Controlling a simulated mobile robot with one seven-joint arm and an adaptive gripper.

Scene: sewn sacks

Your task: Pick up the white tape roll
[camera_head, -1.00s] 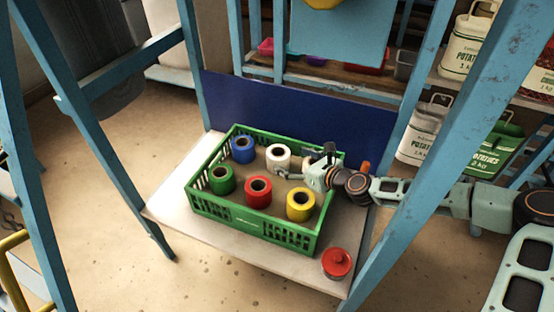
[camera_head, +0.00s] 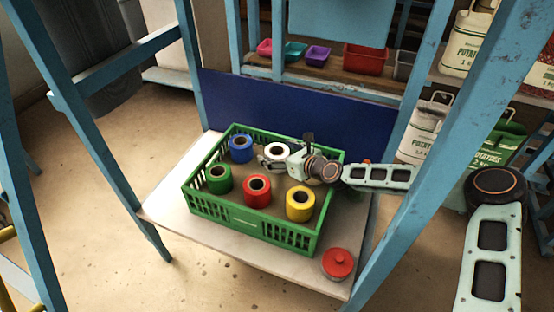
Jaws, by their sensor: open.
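The white tape roll (camera_head: 276,152) stands upright in the back middle of the green crate (camera_head: 250,222). My gripper (camera_head: 275,158) reaches in from the right, low inside the crate, with its fingers at the roll. One finger shows along the roll's front left side; the other is hard to make out behind the roll. The jaws are open. I cannot tell whether the fingers touch the roll. The roll's right side is partly hidden by my gripper.
The crate also holds a blue roll (camera_head: 241,149), a green roll (camera_head: 218,179), a red roll (camera_head: 256,191) and a yellow roll (camera_head: 300,203). A red lidded pot (camera_head: 338,264) stands on the white shelf (camera_head: 165,205) at front right. Blue posts (camera_head: 425,145) frame the shelf.

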